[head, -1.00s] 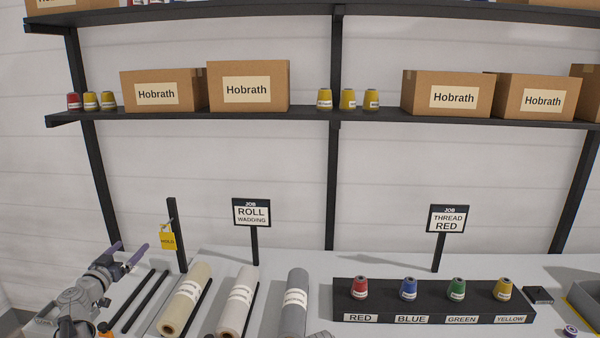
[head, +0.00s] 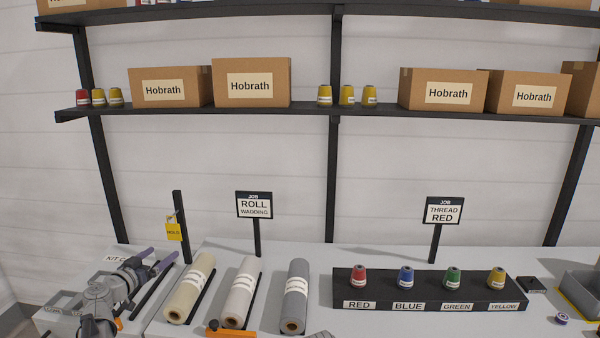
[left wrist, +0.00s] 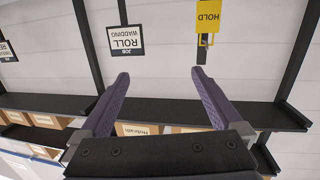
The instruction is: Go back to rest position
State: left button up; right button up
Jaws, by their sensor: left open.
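My left gripper (head: 158,258) is at the lower left of the head view, with its two purple fingers apart and nothing between them. It is near the black upright post (head: 181,228) that carries a yellow HOLD tag (head: 173,232). In the left wrist view the open fingers (left wrist: 163,85) point toward the wall and shelf, with empty space between them. The HOLD tag (left wrist: 208,18) and the ROLL WADDING sign (left wrist: 126,42) show upside down beyond the fingertips. My right gripper is in neither view.
Three rolls, cream (head: 190,288), white (head: 239,292) and grey (head: 294,296), lie right of the left arm. A black rack (head: 430,288) holds red, blue, green and yellow spools. A grey bin (head: 582,290) stands at right. Shelves with boxes (head: 252,83) hang behind.

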pick_arm(q)
jog(key=s+d+f+m+g+h+b, duration=0.15)
jog(key=s+d+f+g, duration=0.35)
jog(key=d, duration=0.6)
jog(key=s+d+f+m+g+b, duration=0.1)
jog(key=s+d+f+g+b, duration=0.2)
jog(key=d+f, duration=0.65)
jog(key=s+d+f+m+g+h+b, duration=0.1)
jog(key=s+d+f+g, duration=0.3)
jog(key=d, duration=0.8)
jog(key=s+d+f+n+g+y+b, duration=0.1)
jog(key=s+f+y, duration=0.3)
jog(key=s, duration=0.6)
jog(key=s+d+f+n+g+y+b, duration=0.1)
jog(key=s+d+f+g+y+b, duration=0.1)
jog(key=s+f, duration=0.4)
jog(key=s+g+y, duration=0.1)
jog(key=s+y, duration=0.1)
jog(key=s, duration=0.2)
jog(key=shift+g, duration=0.4)
jog(key=shift+s+d+f, duration=0.1)
